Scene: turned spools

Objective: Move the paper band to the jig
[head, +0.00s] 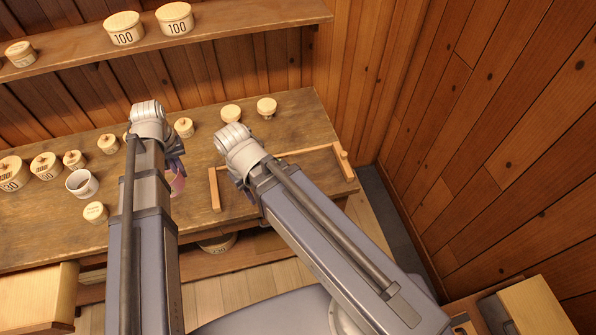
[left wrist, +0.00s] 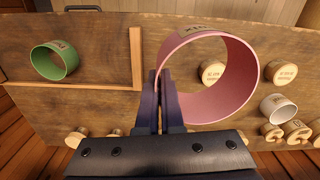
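My left gripper (left wrist: 163,100) is shut on the near wall of this band. In the head view the band (head: 177,183) shows partly behind my left arm, over the table. The jig (head: 215,189) is a low frame of light wooden strips on the right of the table; its corner (left wrist: 137,62) shows in the left wrist view. A green band (left wrist: 55,61) lies inside it. My right gripper (head: 241,184) is mostly hidden by its own arm.
A white band (head: 81,183) stands on the table (head: 135,233) at the left, among several round wooden lidded boxes (head: 96,212). Two more boxes (head: 266,107) stand at the back. A shelf (head: 75,46) with boxes runs above. A plank wall (head: 500,130) closes the right side.

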